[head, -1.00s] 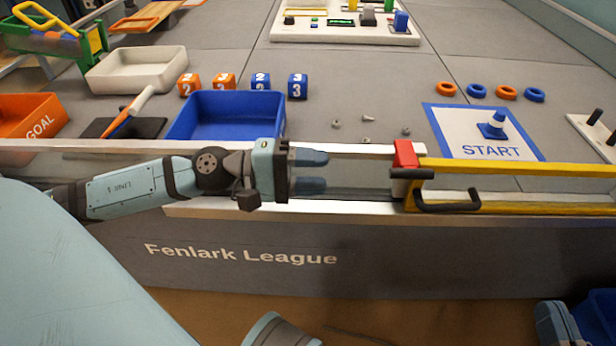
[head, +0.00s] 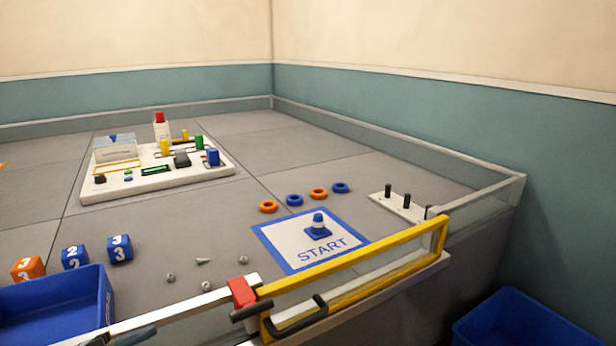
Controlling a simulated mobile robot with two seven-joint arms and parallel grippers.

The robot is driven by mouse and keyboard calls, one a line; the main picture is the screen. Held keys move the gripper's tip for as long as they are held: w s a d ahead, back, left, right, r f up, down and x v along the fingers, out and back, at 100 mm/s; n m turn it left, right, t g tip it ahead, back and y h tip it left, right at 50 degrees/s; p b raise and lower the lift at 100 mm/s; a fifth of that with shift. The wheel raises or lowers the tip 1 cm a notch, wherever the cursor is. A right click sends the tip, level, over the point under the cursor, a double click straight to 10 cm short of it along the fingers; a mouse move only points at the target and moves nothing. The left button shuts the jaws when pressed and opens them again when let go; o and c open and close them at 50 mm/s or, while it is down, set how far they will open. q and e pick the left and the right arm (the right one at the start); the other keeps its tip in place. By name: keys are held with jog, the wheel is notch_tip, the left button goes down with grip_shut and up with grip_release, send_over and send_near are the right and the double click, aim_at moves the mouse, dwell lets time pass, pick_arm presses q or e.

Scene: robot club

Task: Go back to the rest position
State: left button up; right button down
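Only the tips of my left gripper (head: 125,338) show, at the bottom left edge of the head view. They are beside the table's front rail; the rest of that arm is cut off, and I cannot tell whether the fingers are apart. No object shows at the visible tips. My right gripper is out of view. The yellow-framed gate (head: 360,270) stands along the front right edge, with a red block (head: 242,291) at its left end and a black handle (head: 300,318).
A blue tray (head: 55,300) and number cubes (head: 75,257) are at the left. A START mat (head: 280,240) with a blue cone (head: 318,228), several rings (head: 318,193), a control board (head: 160,185) and a peg strip (head: 400,206) lie beyond the gate. A blue bin (head: 525,325) stands on the floor at right.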

pick_arm(q)
jog(key=s+d+r+m+t+y+p, duration=0.25)
jog(key=d+m+p, duration=0.3)
jog(key=m, duration=0.35)
jog(key=s+d+r+m+t+y+p, duration=0.1)
jog(key=d+r+m+t+y+p, duration=0.35)
jog(key=d+m, duration=0.35)
pick_arm(e)
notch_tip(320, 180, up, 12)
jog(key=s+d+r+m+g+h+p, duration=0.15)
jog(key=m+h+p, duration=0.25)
jog(key=p, duration=1.7)
pick_arm(q)
jog(key=s+a+r+g+y+p, duration=0.4)
jog(key=a+g+p, duration=0.3)
jog(key=p, duration=0.9)
jog(key=shift+s+a+r+y+p, duration=0.15)
jog(key=shift+a+r+y+p, duration=0.15)
jog(key=shift+a+r+y, duration=0.55)
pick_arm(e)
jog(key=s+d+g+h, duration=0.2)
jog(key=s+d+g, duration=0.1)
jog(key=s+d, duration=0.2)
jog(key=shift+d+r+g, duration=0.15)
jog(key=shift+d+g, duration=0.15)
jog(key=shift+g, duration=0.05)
